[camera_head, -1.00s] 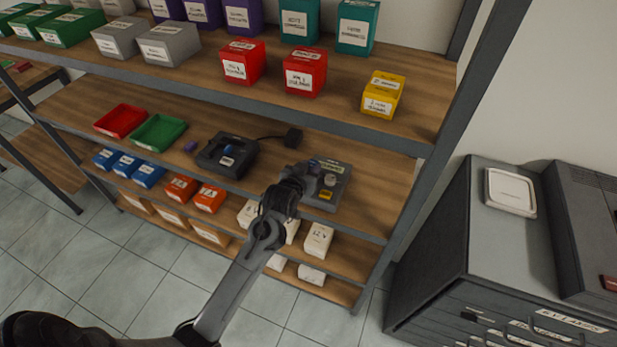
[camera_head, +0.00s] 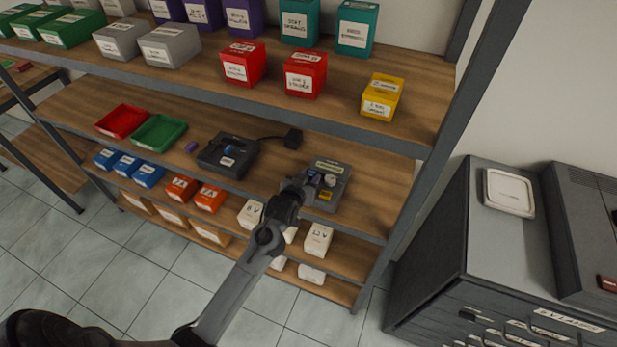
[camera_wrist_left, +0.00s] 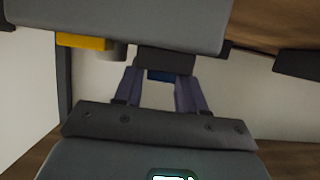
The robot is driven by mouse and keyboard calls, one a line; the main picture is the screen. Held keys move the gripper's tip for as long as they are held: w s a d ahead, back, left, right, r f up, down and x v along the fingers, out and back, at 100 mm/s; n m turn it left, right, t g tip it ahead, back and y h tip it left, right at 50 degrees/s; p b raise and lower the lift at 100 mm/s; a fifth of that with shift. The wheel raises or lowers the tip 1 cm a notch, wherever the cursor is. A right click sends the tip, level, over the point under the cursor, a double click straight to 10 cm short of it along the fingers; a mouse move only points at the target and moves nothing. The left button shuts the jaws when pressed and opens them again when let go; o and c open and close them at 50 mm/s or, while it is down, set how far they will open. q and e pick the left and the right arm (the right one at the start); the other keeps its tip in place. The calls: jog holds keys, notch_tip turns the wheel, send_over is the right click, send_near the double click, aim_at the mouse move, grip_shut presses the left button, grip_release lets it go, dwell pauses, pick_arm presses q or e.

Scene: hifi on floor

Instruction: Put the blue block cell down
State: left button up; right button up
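The blue block cell (camera_head: 314,179) shows as a small blue patch at the tip of my left gripper (camera_head: 304,184), over the dark grey tester-like device (camera_head: 327,168) on the middle shelf. In the left wrist view, the two fingers of my left gripper (camera_wrist_left: 160,88) reach to either side of the blue block cell (camera_wrist_left: 161,75) and appear closed on it. A dark block-shaped part hides much of the cell there. Whether the cell touches the device cannot be told. The device has a grey knob and a yellow part (camera_wrist_left: 84,42). My right gripper is not in view.
A black charger-like unit (camera_head: 228,156) with a cable stands left of the device, beside a green tray (camera_head: 158,132) and a red tray (camera_head: 122,121). The upper shelf (camera_head: 420,125) with boxes overhangs the back. White boxes (camera_head: 318,239) sit below. Bare shelf lies to the device's right.

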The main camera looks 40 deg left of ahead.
pick_arm(q)
jog(key=shift+o, duration=1.4)
jog(key=shift+b, duration=0.65)
jog(key=v, duration=1)
jog(key=s+d+f+m+g+h, duration=0.2)
jog(key=s+d+f+g+h, duration=0.1)
jog(key=s+d+f, duration=0.2)
jog(key=s+d, duration=0.2)
jog(key=s, duration=0.2)
jog(key=shift+s+d+m+g+p, duration=0.2)
jog(key=shift+s+m+g+p, duration=0.1)
jog(key=shift+s+m+p, duration=0.1)
jog(key=s+d+f+m+g, duration=0.1)
jog(key=s+d+g, duration=0.1)
jog(key=s, duration=0.3)
jog(key=s+d+f+g, duration=0.1)
jog(key=s+d, duration=0.1)
jog(key=s, duration=0.3)
jog(key=s+d+f+m+g+h, duration=0.1)
jog(key=s+d+g, duration=0.1)
jog(key=s, duration=0.2)
jog(key=shift+s+f+m+g, duration=0.15)
jog(key=shift+s+m+g, duration=0.15)
jog(key=shift+s, duration=0.1)
jog(key=shift+w, duration=0.1)
